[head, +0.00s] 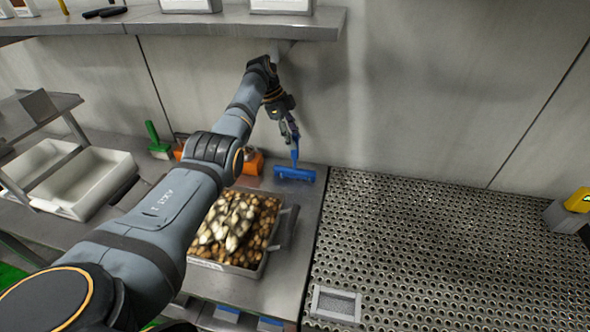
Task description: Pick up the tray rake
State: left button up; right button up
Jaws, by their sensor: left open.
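The blue tray rake (295,174) is at the back of the steel counter, near the wall. Its wide head is low and its handle rises toward my gripper. My left gripper (291,133) is at the upper part of the handle, fingers pointing down. The jaws are open. The fingers overlap the handle top in the picture, so I cannot tell whether they touch it. My right gripper is out of view.
A metal tray (247,271) of brown and pale pieces sits in front, partly behind my left arm. A green tool (157,142) and an orange object (252,163) stand left. A shelf (235,22) hangs above. A perforated surface (450,250) lies right, mostly clear.

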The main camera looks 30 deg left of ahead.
pick_arm(q)
jog(key=shift+x, duration=0.8)
jog(key=shift+f, duration=0.1)
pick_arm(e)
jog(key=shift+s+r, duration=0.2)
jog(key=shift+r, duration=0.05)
pick_arm(q)
grip_shut()
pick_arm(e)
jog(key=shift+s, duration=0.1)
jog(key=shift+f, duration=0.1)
